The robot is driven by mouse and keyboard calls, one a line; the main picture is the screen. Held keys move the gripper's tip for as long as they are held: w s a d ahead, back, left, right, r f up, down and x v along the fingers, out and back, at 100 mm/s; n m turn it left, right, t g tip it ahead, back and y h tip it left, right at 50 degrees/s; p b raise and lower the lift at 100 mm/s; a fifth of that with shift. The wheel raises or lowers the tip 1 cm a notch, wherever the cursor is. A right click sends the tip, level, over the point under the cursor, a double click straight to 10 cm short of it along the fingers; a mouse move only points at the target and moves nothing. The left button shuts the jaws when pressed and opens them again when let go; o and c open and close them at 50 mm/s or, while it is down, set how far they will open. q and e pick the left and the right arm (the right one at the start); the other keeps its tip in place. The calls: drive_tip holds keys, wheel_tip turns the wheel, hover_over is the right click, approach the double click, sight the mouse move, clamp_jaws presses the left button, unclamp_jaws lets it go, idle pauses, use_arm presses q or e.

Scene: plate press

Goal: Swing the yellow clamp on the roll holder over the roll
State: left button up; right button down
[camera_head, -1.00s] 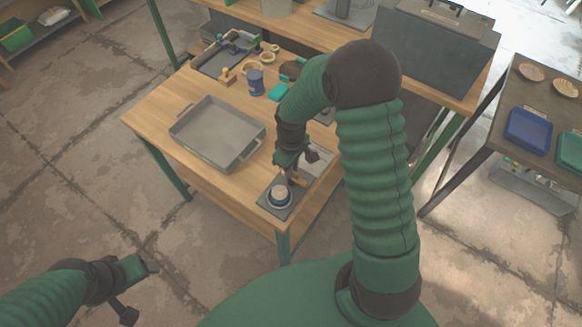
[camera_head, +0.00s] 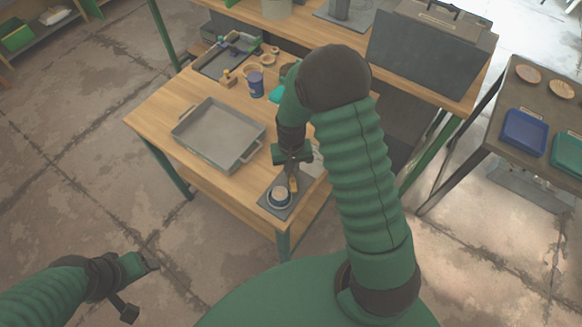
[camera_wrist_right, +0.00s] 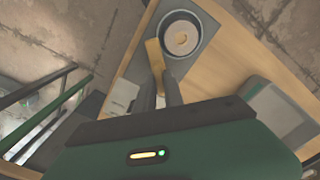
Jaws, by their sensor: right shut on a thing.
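A grey metal tray (camera_head: 177,135) sits on the table, left of the roll holder. A blue cup (camera_head: 256,84) and a dark tray (camera_head: 205,66) are farther back. A side table (camera_head: 508,95) with blue and green trays stands right.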

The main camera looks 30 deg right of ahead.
drive_tip(key=m+p, duration=0.1)
drive_tip(key=m, duration=0.3)
drive_tip(key=shift+r+m+p, duration=0.1)
drive_tip(key=shift+m+p, duration=0.95)
drive_tip(key=shift+m, duration=1.25)
drive_tip(key=c, duration=1.4)
unclamp_jaws()
drive_tip(key=shift+c, duration=0.2)
wheel_tip(320, 180, up, 17)
drive_tip(key=shift+f, duration=0.2)
drive_tip(key=shift+w, duration=0.1)
